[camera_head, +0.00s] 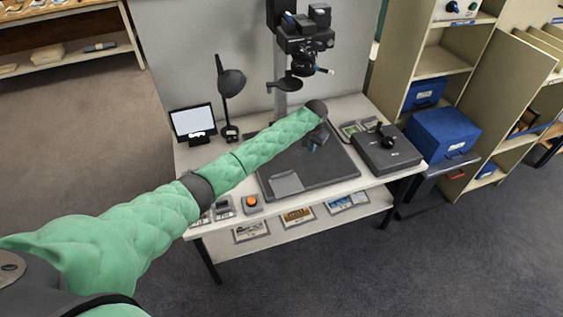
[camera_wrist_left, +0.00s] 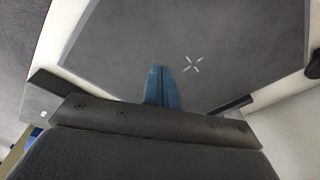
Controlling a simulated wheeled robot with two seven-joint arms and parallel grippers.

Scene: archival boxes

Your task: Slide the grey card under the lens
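The grey card (camera_head: 287,182) lies flat at the front-left part of the dark baseboard (camera_head: 345,175). The lens is on the black camera head (camera_head: 303,62) above the board's back. My left gripper (camera_head: 318,138) is over the board, behind and to the right of the card, apart from it. In the left wrist view its blue fingers (camera_wrist_left: 162,86) are together with nothing visible between them. White cross marks (camera_wrist_left: 193,65) show on the board just beyond the fingertips. I cannot make out the card in that view. My right gripper is not in view.
A desk lamp (camera_head: 229,85) and a small screen (camera_head: 192,122) stand at the table's left. A dark control box with a joystick (camera_head: 385,153) is at the right. An orange button (camera_head: 252,201) sits at the front edge. My left arm crosses over the table's left side.

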